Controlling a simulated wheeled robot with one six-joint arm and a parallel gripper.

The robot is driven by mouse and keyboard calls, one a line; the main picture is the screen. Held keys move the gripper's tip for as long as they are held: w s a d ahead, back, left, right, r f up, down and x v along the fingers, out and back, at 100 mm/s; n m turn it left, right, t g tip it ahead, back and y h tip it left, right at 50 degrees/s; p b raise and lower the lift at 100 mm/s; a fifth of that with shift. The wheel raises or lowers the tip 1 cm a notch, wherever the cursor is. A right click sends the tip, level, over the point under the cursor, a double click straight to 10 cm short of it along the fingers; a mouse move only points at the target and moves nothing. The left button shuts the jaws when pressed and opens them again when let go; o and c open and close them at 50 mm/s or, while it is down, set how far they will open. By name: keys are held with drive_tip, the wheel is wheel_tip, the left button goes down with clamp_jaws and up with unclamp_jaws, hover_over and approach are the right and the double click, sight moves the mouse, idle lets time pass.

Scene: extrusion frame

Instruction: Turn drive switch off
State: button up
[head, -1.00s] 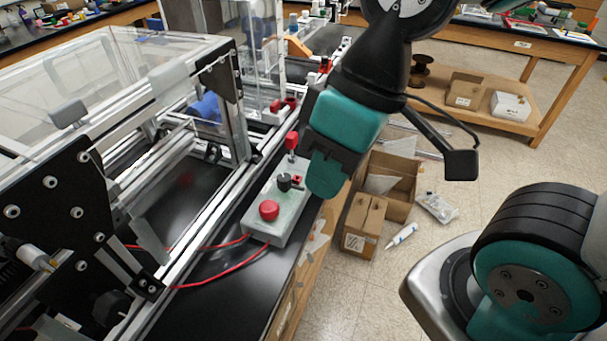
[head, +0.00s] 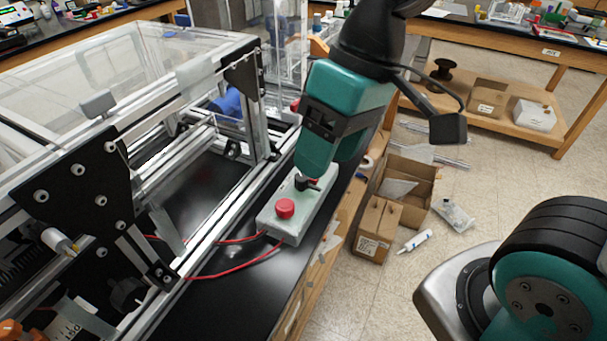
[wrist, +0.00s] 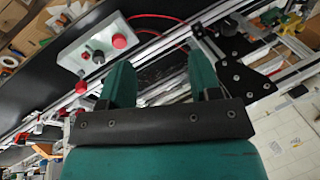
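A pale grey control box (head: 301,221) lies on the black bench top beside the frame. It carries a round red button (head: 285,208) at its near end and a black knob (head: 303,183) further back. The wrist view shows the box (wrist: 77,53), the red button (wrist: 119,41), the black knob (wrist: 97,57) and a red-topped lever (wrist: 81,87). No readable label shows which control is the drive switch. My gripper (head: 316,172) overlaps the box's far end in the head view, hiding the lever. In the wrist view my gripper (wrist: 162,72) is open, its fingers apart and empty.
The aluminium extrusion frame (head: 235,205) with clear panels stands left of the box. Red cables (head: 232,271) run from the box across the bench top. Cardboard boxes (head: 377,229) sit on the floor to the right. The near bench top is clear.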

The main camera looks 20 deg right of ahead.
drive_tip(key=w+d+m+g+h, duration=0.15)
drive_tip(key=w+m, duration=0.35)
drive_tip(key=w, duration=0.9)
drive_tip(key=m+g, duration=0.3)
drive_tip(key=m, duration=0.1)
approach(302, 177)
drive_tip(key=shift+t+h, duration=0.35)
drive_tip(key=shift+h, duration=0.1)
drive_tip(key=p+x, duration=0.1)
drive_tip(key=x, duration=0.2)
drive_tip(key=p+x, duration=0.1)
drive_tip(key=x, duration=0.5)
drive_tip(key=shift+s+a+p, duration=0.3)
drive_tip(key=shift+a+p, duration=0.1)
drive_tip(key=shift+a, duration=0.05)
drive_tip(key=c, duration=0.9)
